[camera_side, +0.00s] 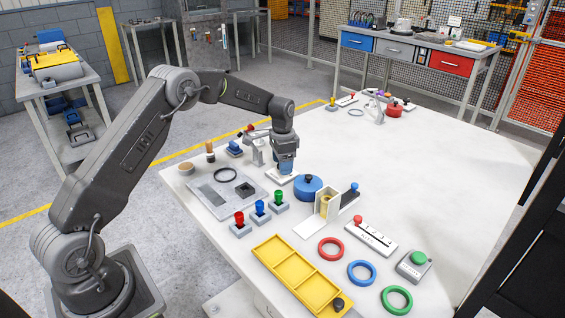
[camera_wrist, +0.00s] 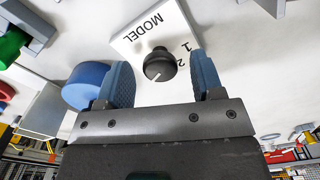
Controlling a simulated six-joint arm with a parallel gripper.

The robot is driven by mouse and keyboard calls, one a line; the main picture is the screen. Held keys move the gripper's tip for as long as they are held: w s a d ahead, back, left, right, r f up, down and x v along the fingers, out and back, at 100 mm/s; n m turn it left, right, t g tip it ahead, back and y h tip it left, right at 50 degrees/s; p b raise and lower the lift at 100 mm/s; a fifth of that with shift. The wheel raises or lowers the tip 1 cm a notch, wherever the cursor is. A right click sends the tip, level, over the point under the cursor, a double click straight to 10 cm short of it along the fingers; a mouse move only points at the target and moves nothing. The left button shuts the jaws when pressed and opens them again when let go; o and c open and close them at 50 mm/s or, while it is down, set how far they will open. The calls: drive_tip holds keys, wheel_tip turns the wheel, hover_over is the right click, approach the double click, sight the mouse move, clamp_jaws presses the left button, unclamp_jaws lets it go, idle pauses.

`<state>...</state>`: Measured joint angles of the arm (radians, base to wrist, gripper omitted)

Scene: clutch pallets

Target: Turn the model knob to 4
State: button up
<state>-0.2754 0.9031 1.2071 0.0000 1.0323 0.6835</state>
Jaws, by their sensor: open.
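The model knob (camera_wrist: 158,65) is black and round, on a white plate (camera_wrist: 128,42) printed MODEL. The digits 1 and 2 show beside it; any other digits are hidden behind my gripper. A pale mark on the knob points to the lower left in the wrist view. My gripper (camera_wrist: 160,62) is open, with one blue finger on each side of the knob and visible gaps between. In the side view my gripper (camera_side: 287,165) is low over the white plate (camera_side: 275,178) and hides the knob.
A blue round container (camera_side: 308,190) stands close to the right of my gripper. A grey board (camera_side: 215,190) lies to the left. Red, blue and green handles (camera_side: 260,208) stand in front, and a yellow tray (camera_side: 285,262) nearer.

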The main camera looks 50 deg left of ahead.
wheel_tip(320, 180, up, 14)
drive_tip(key=shift+f, duration=0.15)
idle(0.4)
drive_tip(key=s+d+r+n+t, duration=0.1)
drive_tip(key=s+d+r, duration=0.45)
drive_tip(key=s, duration=0.25)
drive_tip(key=s+d+r+n+t, duration=0.1)
drive_tip(key=s+d+r+t, duration=0.1)
drive_tip(key=s+d+r, duration=0.5)
drive_tip(key=s+d+f+n+t, duration=0.1)
drive_tip(key=s+f, duration=0.1)
drive_tip(key=s, duration=0.7)
drive_tip(key=s+d+f+n+t, duration=0.1)
drive_tip(key=s+d+f, duration=0.1)
drive_tip(key=s, duration=0.8)
drive_tip(key=shift+s+f+n+t, duration=0.3)
drive_tip(key=shift+f, duration=0.35)
